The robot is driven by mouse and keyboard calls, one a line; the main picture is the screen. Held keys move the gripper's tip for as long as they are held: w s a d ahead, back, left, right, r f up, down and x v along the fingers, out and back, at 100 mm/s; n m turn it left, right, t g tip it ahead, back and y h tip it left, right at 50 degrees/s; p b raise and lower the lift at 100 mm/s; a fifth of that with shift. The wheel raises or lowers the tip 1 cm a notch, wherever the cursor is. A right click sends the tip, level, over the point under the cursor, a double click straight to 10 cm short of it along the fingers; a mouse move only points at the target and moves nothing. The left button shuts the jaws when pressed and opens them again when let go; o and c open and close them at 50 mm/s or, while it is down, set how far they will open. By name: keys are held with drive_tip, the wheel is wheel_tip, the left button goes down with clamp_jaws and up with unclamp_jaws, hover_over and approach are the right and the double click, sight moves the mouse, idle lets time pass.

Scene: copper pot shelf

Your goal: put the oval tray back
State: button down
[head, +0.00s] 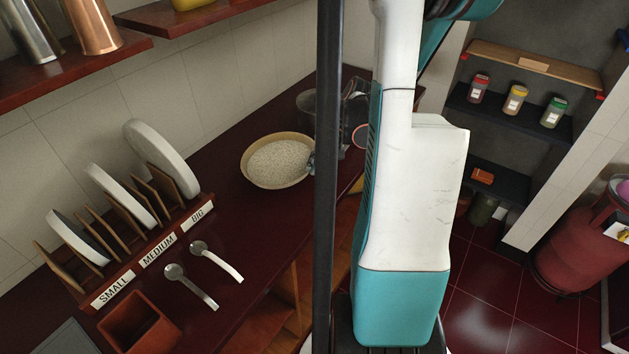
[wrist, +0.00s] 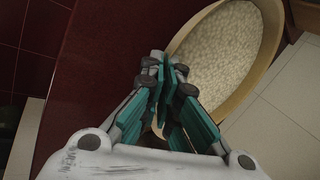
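The oval tray (head: 249,172) is a shallow tan vessel full of pale grains, on or just above the dark red counter in the head view. In the wrist view the oval tray (wrist: 276,42) fills the upper right. My gripper (head: 312,161) is at its right rim in the head view. In the wrist view my gripper (wrist: 166,68) has its teal fingers drawn close together at the rim, seemingly pinching it. The fingers hide that stretch of rim, and I cannot tell whether the tray is lifted.
A rack (head: 160,247) labelled SMALL, MEDIUM and BIG holds pale plates at the left. Two spoons (head: 205,294) and a reddish-brown box (head: 139,322) lie before it. A dark pot (head: 313,108) stands behind the tray. The counter (head: 237,212) is clear between spoons and tray.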

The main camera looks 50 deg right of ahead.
drive_tip(key=shift+f+b, duration=0.8)
drive_tip(key=shift+f, duration=1.8)
drive_tip(key=shift+f, duration=0.1)
drive_tip(key=c, duration=2.3)
unclamp_jaws()
drive_tip(key=shift+f, duration=0.1)
drive_tip(key=o, duration=0.5)
drive_tip(key=shift+r, duration=0.2)
drive_tip(key=p+v, duration=0.4)
drive_tip(key=v, duration=0.8)
drive_tip(key=shift+w+r, duration=0.1)
